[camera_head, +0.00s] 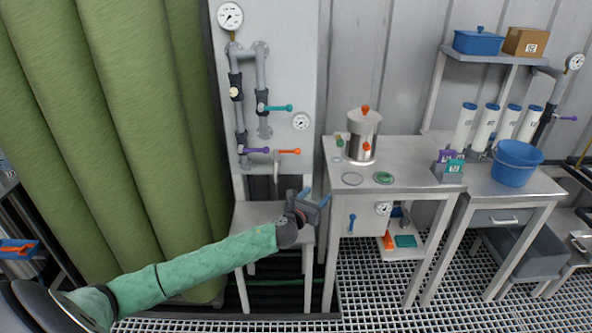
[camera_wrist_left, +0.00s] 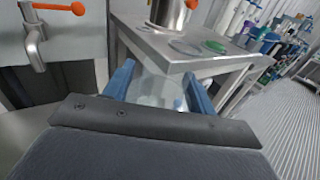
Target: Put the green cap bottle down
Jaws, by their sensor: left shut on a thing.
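My left gripper (camera_head: 316,198) is over the low metal stand (camera_head: 252,216), left of the steel table. In the left wrist view its two blue fingers (camera_wrist_left: 158,74) are shut on a clear, see-through bottle (camera_wrist_left: 160,93). The cap of this bottle does not show, so I cannot tell its colour. In the head view the held bottle is too small and covered to make out. Whether its base touches anything is hidden. My right gripper is not in view.
The steel table (camera_head: 400,150) bears a steel vessel (camera_head: 362,136), a clear ring (camera_head: 352,179) and a green ring (camera_head: 383,178). Its front has bare room. A pipe panel with an orange-handled tap (camera_head: 288,152) rises behind the low stand. A blue bucket (camera_head: 514,165) stands at right.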

